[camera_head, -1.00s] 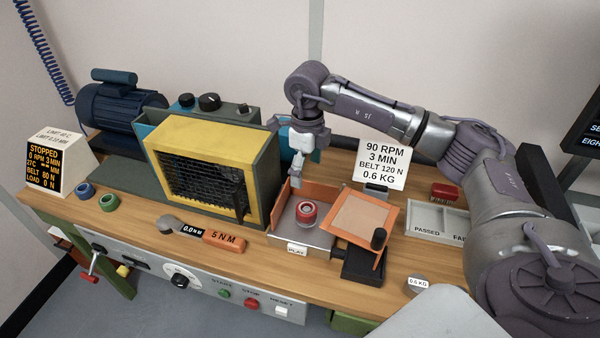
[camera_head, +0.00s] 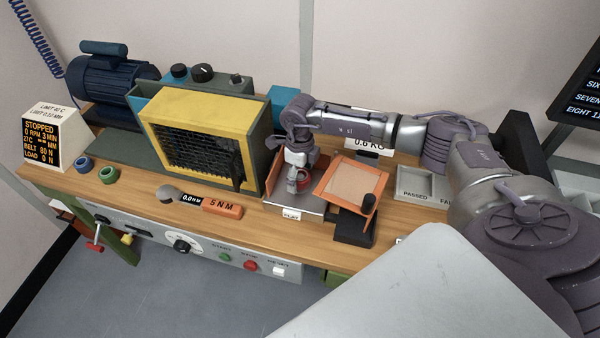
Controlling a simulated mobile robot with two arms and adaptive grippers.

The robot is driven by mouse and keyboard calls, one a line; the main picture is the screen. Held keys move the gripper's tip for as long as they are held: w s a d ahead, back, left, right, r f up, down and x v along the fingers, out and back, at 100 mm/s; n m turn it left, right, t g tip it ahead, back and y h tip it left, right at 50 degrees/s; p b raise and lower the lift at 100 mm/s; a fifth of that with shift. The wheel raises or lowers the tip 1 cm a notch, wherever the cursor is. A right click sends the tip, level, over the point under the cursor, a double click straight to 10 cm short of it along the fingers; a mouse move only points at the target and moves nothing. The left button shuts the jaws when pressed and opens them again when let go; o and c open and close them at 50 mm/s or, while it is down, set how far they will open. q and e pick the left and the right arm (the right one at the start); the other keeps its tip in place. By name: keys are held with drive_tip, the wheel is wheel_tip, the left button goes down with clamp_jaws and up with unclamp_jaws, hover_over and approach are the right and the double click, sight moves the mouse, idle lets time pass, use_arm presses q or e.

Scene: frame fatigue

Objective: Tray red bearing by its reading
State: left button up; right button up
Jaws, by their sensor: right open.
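The red bearing (camera_head: 304,183) sits on the grey plate of the orange-sided fixture (camera_head: 287,202) labelled PLAY. My right gripper (camera_head: 298,168) points down right at the bearing and hides part of it; I cannot tell whether it touches. Its fingers are open. The tray (camera_head: 413,183) marked PASSED stands to the right, its second label partly hidden by my right arm. The black display (camera_head: 41,143) at the far left reads STOPPED, 0 RPM, 27C, belt 80 N, load 0 N. The sign on top of it gives limits. My left gripper is out of view.
A tilted orange panel (camera_head: 348,186) with a black knob adjoins the fixture on the right. A torque wrench (camera_head: 205,202) and two rings, blue (camera_head: 84,165) and green (camera_head: 106,175), lie on the bench.

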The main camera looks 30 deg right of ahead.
drive_tip(key=shift+c, duration=0.8)
drive_tip(key=c, duration=1.2)
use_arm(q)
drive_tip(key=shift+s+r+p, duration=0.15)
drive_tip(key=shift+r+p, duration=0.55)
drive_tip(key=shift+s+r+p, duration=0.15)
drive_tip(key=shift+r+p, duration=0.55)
use_arm(e)
drive_tip(key=shift+r, duration=2.3)
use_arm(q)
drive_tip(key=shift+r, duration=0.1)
use_arm(e)
drive_tip(key=shift+r, duration=0.1)
drive_tip(key=shift+r+p, duration=1.15)
drive_tip(key=shift+r, duration=0.75)
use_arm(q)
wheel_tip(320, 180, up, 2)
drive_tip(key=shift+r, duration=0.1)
use_arm(e)
drive_tip(key=shift+a, duration=0.1)
